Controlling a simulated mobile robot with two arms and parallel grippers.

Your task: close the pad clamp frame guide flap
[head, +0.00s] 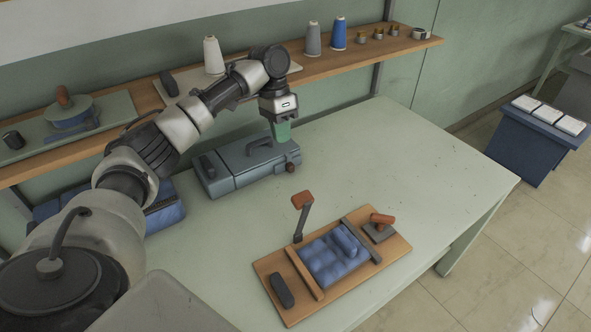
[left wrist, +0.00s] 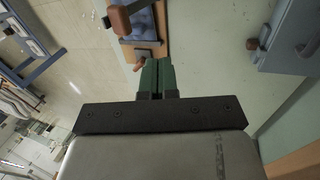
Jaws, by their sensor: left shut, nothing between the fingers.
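The pad clamp frame is a wooden board (head: 267,269) on the table, holding a blue quilted pad (head: 325,263) between wooden and grey bars. A grey arm with an orange-brown end (head: 302,198) stands up at its back left. A second orange-brown handle (head: 382,219) sits on a grey plate at its right end. I cannot tell for certain which part is the guide flap. My left gripper (head: 281,132), with green fingers, is shut and empty above the grey-blue case, apart from the frame. The shut fingers (left wrist: 157,78) also show in the left wrist view, with the board (left wrist: 161,40) beyond.
The grey-blue case (head: 250,165) with a top handle stands behind the frame. A wooden shelf (head: 405,45) with thread spools runs along the wall. The table is clear to the right. A blue stand (head: 527,150) with white pads is beyond the table.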

